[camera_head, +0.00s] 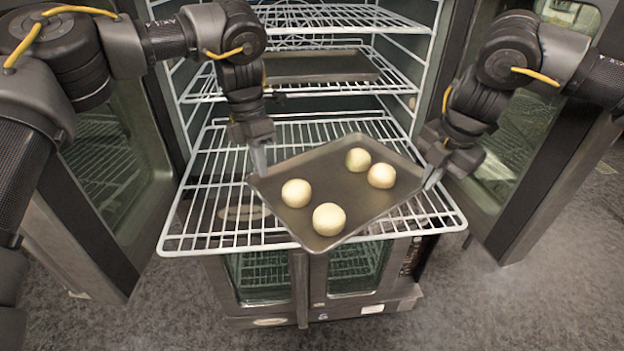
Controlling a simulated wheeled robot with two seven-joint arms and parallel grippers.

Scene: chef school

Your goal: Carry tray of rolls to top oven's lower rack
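A dark metal tray (337,188) with several pale round rolls (328,219) is over the lower rack (215,196) of the top oven, which is pulled out toward me. The tray sits turned at an angle, with its near corner close to the rack's front edge; I cannot tell whether it rests fully on the wires. My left gripper (259,160) is at the tray's left corner. My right gripper (432,178) is at its right corner. Each gripper's fingers overlap in view, so their grip on the tray is unclear.
Another dark tray (318,66) lies on the rack above, inside the oven. The oven doors stand open on the left (112,165) and right (545,150). A second oven (300,277) with closed doors is below. The rack's left side is bare.

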